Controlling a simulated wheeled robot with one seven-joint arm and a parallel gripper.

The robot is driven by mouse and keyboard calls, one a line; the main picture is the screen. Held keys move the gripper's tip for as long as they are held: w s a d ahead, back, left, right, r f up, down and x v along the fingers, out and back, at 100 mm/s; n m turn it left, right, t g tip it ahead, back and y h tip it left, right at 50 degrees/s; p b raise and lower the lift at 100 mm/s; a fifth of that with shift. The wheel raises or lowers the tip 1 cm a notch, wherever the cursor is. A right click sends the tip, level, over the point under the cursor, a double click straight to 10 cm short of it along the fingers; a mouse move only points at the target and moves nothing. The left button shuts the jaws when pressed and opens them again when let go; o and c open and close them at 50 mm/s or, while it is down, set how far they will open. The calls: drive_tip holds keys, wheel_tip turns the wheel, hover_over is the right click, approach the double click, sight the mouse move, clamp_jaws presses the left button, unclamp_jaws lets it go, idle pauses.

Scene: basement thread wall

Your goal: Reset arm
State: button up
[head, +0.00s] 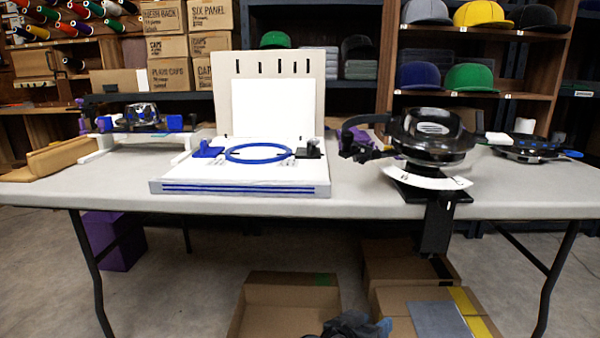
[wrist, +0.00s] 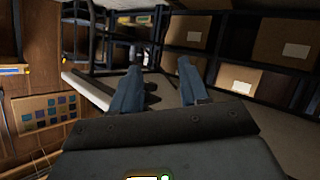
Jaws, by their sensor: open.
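My gripper (wrist: 159,66) shows in the wrist view with its two blue-grey fingers spread apart. Nothing is between the fingers, so it is open and empty. Beyond the fingertips the wrist view shows a tilted scene with a pale table edge (wrist: 88,90) and dark shelving. In the head view I cannot make out my gripper for certain; a dark shape with a bit of blue (head: 352,325) at the bottom edge is unclear.
A long grey table (head: 100,182) holds a white hooping board with a blue ring (head: 258,161), a black cap press (head: 430,135) and other fixtures. Open cardboard boxes (head: 262,292) stand on the floor below. Shelves with caps (head: 468,78) are behind. Wrist view shows boxes (wrist: 281,42) on shelves.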

drive_tip(key=s+d+f+n+y, duration=0.2)
drive_tip(key=s+d+f+y, duration=0.1)
drive_tip(key=s+f, duration=0.5)
drive_tip(key=s+d+f+n+y, duration=0.3)
drive_tip(key=s+f, duration=0.2)
drive_tip(key=s, duration=0.5)
drive_tip(key=s+r+n+t+y, duration=0.1)
drive_tip(key=s+r+y, duration=0.15)
drive_tip(key=s, duration=0.85)
drive_tip(key=s+r+t+y, duration=0.1)
drive_tip(key=s+r, duration=0.3)
drive_tip(key=s, duration=0.6)
drive_tip(key=s+d+r+m+t, duration=0.1)
drive_tip(key=s+r+t, duration=0.1)
drive_tip(key=s+r, duration=0.45)
drive_tip(key=s+r+t, duration=0.1)
drive_tip(key=s+r, duration=0.2)
drive_tip(key=r, duration=0.6)
wheel_tip(320, 180, up, 33)
drive_tip(key=p, duration=3.3)
drive_tip(key=shift+w, duration=0.15)
